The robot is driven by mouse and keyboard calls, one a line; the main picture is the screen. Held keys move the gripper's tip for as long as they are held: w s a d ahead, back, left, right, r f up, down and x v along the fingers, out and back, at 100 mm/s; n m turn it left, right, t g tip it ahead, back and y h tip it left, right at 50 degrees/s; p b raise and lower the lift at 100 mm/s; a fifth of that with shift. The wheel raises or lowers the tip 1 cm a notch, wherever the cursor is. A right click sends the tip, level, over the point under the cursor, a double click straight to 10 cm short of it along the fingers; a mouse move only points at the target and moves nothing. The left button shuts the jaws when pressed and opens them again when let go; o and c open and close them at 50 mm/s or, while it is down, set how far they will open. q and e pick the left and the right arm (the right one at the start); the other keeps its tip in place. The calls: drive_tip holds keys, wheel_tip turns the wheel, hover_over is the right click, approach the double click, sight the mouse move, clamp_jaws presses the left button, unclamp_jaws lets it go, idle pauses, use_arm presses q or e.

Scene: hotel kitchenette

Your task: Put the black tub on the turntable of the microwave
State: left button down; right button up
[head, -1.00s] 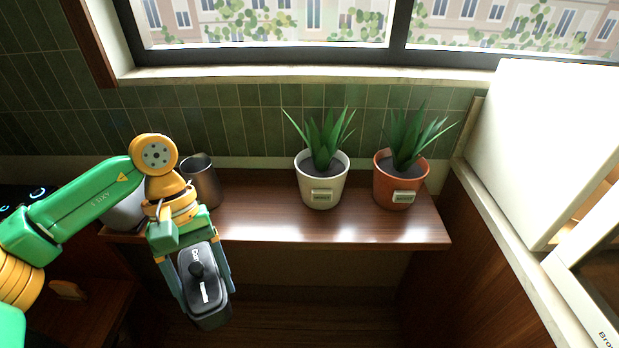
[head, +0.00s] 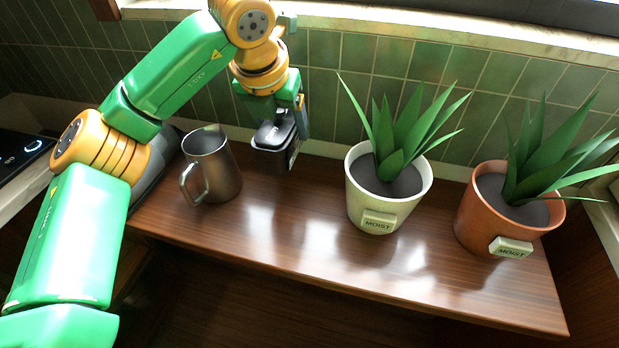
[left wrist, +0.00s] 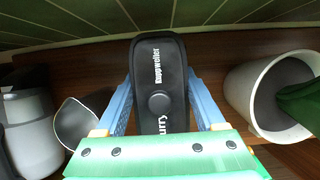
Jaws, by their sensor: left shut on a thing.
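The black tub (head: 271,157) has a dark lid with white lettering. In the left wrist view the tub (left wrist: 158,72) lies lengthwise between the blue fingers. My left gripper (head: 282,128) is shut on it, near the green tiled wall, between the metal mug and the white plant pot. The tub is over the back of the wooden shelf; I cannot tell whether its underside touches the wood. I cannot make out the microwave or its turntable in the current views. My right gripper is not in view.
On the wooden shelf (head: 300,240) stand a dark metal mug (head: 212,165), a white pot (head: 385,205) and a terracotta pot (head: 500,225), both with spiky plants. A grey rounded object (left wrist: 30,120) is beyond the mug. The shelf's front middle is clear.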

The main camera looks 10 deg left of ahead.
use_arm(q)
drive_tip(key=f, duration=0.1)
drive_tip(key=s+f, duration=0.1)
drive_tip(key=f, duration=0.1)
drive_tip(key=shift+s+a+f, duration=0.15)
drive_tip(key=shift+s+f, duration=0.05)
wheel_tip(320, 180, down, 5)
drive_tip(key=shift+w+r, duration=0.15)
drive_tip(key=shift+r, duration=0.05)
unclamp_jaws()
